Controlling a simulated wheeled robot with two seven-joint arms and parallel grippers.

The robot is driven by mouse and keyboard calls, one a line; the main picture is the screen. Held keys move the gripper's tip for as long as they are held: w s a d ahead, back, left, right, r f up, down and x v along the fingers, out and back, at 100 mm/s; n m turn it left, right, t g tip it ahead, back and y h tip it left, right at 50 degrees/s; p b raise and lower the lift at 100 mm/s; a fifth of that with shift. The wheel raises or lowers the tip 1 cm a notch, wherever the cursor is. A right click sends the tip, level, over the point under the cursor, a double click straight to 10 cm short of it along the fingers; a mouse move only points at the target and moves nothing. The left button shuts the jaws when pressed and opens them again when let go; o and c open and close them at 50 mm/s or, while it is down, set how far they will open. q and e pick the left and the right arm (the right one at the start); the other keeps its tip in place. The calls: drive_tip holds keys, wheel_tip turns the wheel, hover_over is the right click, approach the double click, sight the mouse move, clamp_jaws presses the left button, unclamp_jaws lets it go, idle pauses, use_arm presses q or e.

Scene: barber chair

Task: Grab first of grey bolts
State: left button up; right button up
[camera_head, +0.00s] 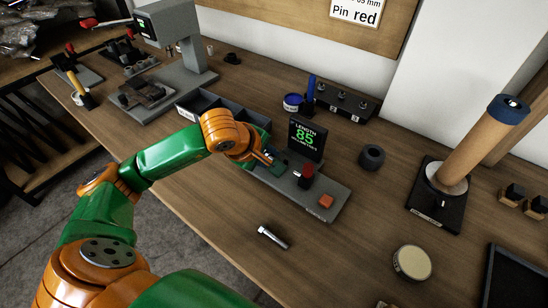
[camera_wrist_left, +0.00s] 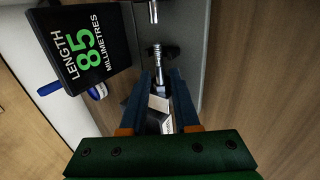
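One grey bolt (camera_head: 273,237) lies on the bench in front of the length gauge, clear of both grippers. The gauge (camera_head: 334,190) has a grey base and a black display (camera_head: 306,138) reading 85 millimetres; the display also shows in the left wrist view (camera_wrist_left: 86,45). My left gripper (camera_head: 272,157) is low over the gauge's left part. In the left wrist view its two fingers (camera_wrist_left: 160,80) stand on either side of a silver, bolt-like part (camera_wrist_left: 158,58). Whether they press on it cannot be told. My right gripper is not in view.
A grey tray (camera_head: 195,108) stands behind my left arm. A dark ring-like part (camera_head: 371,157), a round pale-topped tin (camera_head: 412,263) and a stand with a wooden cylinder (camera_head: 436,215) are to the right. The bench around the loose bolt is clear.

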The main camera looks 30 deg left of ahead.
use_arm(q)
clamp_jaws()
